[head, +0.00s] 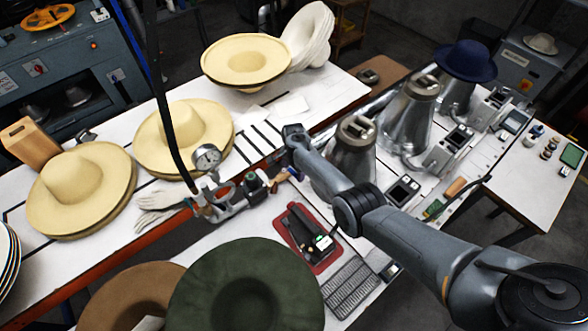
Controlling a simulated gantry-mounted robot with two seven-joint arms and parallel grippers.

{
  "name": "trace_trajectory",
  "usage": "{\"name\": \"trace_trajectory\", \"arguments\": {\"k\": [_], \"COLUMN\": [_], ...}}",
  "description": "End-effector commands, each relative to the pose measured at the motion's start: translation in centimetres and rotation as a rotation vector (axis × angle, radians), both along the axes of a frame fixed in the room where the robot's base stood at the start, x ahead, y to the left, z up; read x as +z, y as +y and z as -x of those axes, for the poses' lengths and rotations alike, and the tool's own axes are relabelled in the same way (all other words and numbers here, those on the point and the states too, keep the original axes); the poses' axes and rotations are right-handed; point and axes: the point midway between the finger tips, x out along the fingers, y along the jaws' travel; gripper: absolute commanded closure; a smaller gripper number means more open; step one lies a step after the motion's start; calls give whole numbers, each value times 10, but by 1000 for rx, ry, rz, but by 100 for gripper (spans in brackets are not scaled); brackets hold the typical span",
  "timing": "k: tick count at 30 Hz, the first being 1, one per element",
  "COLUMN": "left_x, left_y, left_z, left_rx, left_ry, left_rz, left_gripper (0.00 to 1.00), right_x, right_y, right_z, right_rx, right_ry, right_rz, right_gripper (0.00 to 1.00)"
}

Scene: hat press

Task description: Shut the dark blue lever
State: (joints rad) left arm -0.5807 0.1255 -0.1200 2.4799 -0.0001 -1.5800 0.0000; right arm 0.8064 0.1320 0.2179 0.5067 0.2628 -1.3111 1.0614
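A pipe and valve assembly (238,192) stands at the front edge of the long white table, with a round pressure gauge (207,157) on top. It has small green, red and dark fittings. My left gripper is not in view.
Straw hats (82,187) lie on the table at the left. A green hat (245,290) is in front. Metal hat presses (408,112) stand to the right, one with a navy hat (466,60). A red tray (308,240) with tools lies near my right arm. A black hose hangs beside the gauge.

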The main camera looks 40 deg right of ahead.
Motion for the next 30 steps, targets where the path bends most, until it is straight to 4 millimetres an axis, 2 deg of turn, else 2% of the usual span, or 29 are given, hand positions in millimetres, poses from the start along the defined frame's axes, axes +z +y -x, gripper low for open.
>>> {"name": "trace_trajectory", "arguments": {"k": [6, 10, 19, 24, 30], "left_x": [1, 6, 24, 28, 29], "left_y": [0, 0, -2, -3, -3], "left_z": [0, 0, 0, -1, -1], "left_rx": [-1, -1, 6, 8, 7], "left_ry": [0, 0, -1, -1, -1], "left_rz": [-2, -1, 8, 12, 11], "left_gripper": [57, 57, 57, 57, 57], "right_x": [1, 11, 59, 84, 103], "right_y": [0, -1, 0, 0, 0], "right_z": [0, 0, -1, 0, 0], "right_rx": [-3, -3, -1, -2, -2], "right_ry": [-1, -1, -4, -2, -1], "right_rz": [1, 1, 1, 1, 1], "right_gripper": [23, 23, 23, 23, 23]}}
